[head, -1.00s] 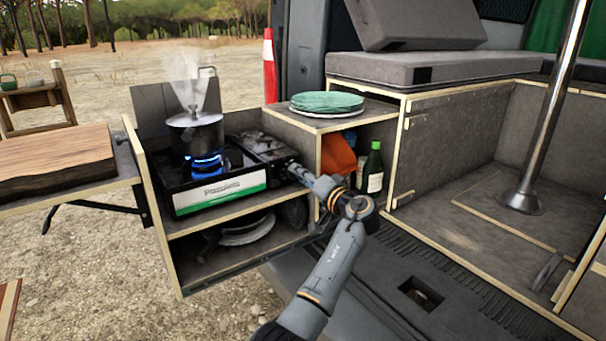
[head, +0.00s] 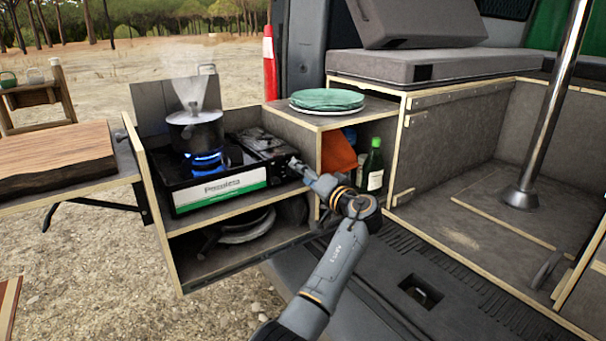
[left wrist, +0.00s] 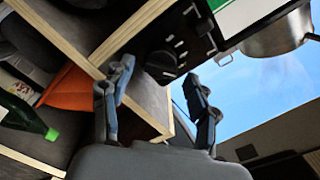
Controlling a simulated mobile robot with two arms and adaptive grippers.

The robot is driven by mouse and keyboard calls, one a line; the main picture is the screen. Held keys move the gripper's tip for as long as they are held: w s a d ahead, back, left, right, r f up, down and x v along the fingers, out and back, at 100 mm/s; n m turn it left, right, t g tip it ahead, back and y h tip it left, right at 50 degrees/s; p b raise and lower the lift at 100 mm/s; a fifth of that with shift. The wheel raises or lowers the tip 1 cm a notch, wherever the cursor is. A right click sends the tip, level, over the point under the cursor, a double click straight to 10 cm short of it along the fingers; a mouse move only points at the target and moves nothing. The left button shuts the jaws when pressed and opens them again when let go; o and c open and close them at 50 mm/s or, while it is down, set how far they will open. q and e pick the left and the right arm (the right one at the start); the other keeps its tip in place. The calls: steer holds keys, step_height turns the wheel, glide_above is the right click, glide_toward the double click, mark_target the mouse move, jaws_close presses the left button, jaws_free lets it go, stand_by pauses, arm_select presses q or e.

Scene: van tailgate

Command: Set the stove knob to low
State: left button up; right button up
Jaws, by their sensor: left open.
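The camping stove (head: 222,188) sits on the upper shelf of the pull-out unit, with a blue flame lit under a steaming pot (head: 196,131). My left gripper (head: 293,164) is at the stove's right end. In the left wrist view the round dark stove knob (left wrist: 162,63) shows between the spread fingers of my left gripper (left wrist: 158,78), just beyond the tips. The gripper is open and holds nothing. I cannot tell if the fingers touch the knob, and its setting is not readable. In the head view the gripper largely hides the knob. My right gripper is not in view.
Green plates (head: 327,99) lie on the counter right of the stove. Below them are an orange item (head: 338,152) and a green bottle (head: 373,166). A wooden board (head: 55,160) lies at left. The unit's wooden edges surround the stove closely.

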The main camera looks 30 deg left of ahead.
arm_select(q)
steer(key=v, duration=1.1)
steer(key=shift+d, duration=0.15)
